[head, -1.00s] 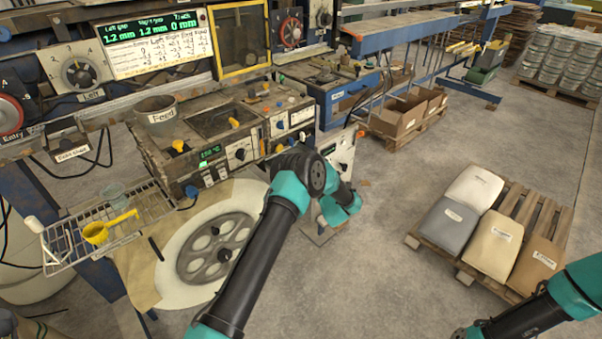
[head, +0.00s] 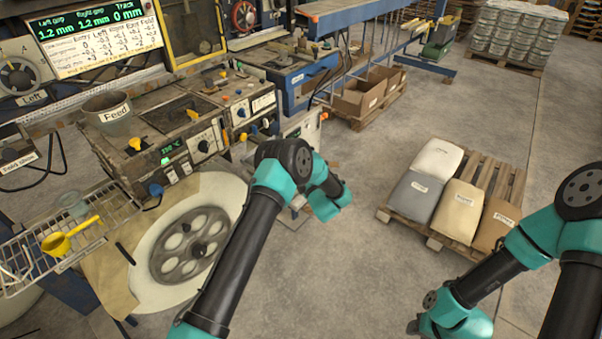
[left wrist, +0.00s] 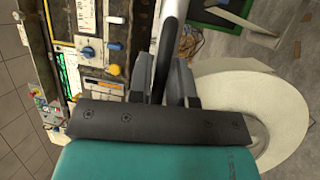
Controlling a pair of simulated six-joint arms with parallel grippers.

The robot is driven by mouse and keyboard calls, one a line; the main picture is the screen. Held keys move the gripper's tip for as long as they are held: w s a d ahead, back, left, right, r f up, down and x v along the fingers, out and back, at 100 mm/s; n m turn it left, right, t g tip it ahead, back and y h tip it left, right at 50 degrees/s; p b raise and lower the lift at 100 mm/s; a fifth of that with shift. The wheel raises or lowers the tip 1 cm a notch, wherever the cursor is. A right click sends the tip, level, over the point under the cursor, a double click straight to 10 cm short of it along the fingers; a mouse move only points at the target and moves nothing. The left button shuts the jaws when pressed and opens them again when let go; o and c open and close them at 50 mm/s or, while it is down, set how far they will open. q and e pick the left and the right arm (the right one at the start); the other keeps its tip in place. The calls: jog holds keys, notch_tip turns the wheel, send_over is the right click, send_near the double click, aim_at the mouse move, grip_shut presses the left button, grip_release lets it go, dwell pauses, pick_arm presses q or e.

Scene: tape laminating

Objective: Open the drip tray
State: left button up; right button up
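I cannot make out the drip tray for certain in either view. In the head view my left arm hides that gripper. The machine with the feed hopper (head: 110,112) and knobs stands behind my left arm; its panel also shows in the left wrist view (left wrist: 100,50).
A large pale reel (head: 150,288) lies left of my left arm. A wire rack (head: 100,215) with a yellow scoop (head: 62,241) is at far left. A pallet with several sacks (head: 459,211) stands on the floor at right. Open floor lies between.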

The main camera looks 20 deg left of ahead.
pick_arm(q)
jog(key=shift+d, duration=0.1)
jog(key=v, duration=1.7)
jog(key=shift+s+d, duration=0.1)
jog(key=s+a+f+m+g+h, duration=0.35)
jog(key=a+f+m+h, duration=0.4)
jog(key=m+h, duration=0.45)
jog(key=s+m+g+h, duration=0.2)
jog(key=s+m+g, duration=0.1)
jog(key=s, duration=0.5)
jog(key=s+a+m+g+h, duration=0.1)
jog(key=s+m+g+h, duration=0.1)
jog(key=s+m, duration=0.3)
jog(key=s+m+g+h, duration=0.2)
jog(key=s+m+g, duration=0.2)
jog(key=s, duration=0.8)
jog(key=shift+s+a+f+m+g, duration=0.15)
jog(key=shift+s+f+m+g, duration=0.15)
jog(key=shift+s, duration=0.1)
